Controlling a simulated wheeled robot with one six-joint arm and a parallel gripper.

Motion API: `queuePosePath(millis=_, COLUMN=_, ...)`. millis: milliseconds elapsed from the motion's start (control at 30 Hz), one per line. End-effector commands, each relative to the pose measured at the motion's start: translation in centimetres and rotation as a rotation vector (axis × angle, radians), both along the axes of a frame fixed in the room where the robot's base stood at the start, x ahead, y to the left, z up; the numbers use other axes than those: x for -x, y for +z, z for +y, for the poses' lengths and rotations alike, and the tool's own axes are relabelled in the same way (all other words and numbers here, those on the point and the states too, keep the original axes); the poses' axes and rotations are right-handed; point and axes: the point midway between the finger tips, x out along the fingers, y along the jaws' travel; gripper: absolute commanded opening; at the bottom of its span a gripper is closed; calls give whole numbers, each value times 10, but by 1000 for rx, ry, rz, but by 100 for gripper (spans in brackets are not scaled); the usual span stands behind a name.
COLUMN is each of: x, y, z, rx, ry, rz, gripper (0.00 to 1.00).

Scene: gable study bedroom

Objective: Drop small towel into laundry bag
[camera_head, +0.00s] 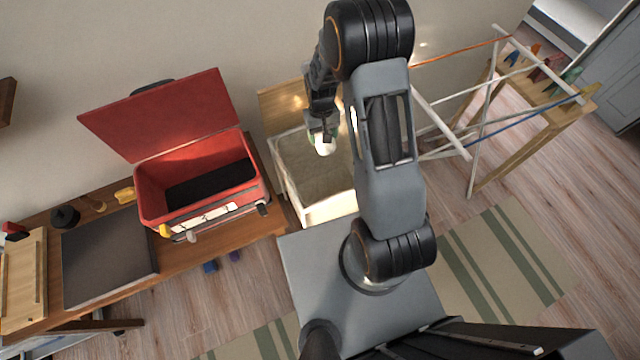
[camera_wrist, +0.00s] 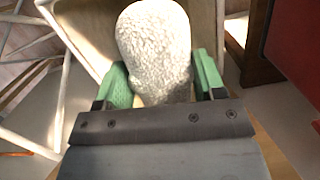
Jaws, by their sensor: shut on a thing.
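A small white towel (camera_wrist: 155,45), rolled or bunched with a rough terry surface, is held between the green fingers of my gripper (camera_wrist: 160,85) in the wrist view. In the head view the towel (camera_head: 323,144) shows as a small pale piece below my gripper (camera_head: 322,128). The laundry bag (camera_head: 310,175) is an open, pale, box-shaped bag on a frame, standing by the wall. From the head view my gripper and the towel appear over its opening; their height above it is hard to tell. My arm hides the bag's right side.
A red open toolbox (camera_head: 200,190) stands on a wooden bench (camera_head: 225,238) left of the bag. A drying rack (camera_head: 475,130) with coloured bars stands to the right. A striped rug (camera_head: 500,265) lies on the floor.

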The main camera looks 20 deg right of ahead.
Motion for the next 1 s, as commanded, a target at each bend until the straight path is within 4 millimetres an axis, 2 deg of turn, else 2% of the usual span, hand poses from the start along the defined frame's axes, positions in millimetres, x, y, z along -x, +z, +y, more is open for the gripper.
queuePosePath(millis=33, x=-6, y=-24, z=-6, rx=-1, ry=6, rz=-4, gripper=39)
queuePosePath(millis=100, x=-15, y=-39, z=-13, rx=-1, ry=23, rz=-5, gripper=39)
queuePosePath(millis=400, x=-48, y=-89, z=-48, rx=-1, ry=110, rz=-7, gripper=39)
queuePosePath(millis=700, x=-63, y=-110, z=-80, rx=2, ry=155, rz=-3, gripper=39)
queuePosePath(millis=1000, x=-66, y=-115, z=-91, rx=3, ry=168, rz=1, gripper=39)
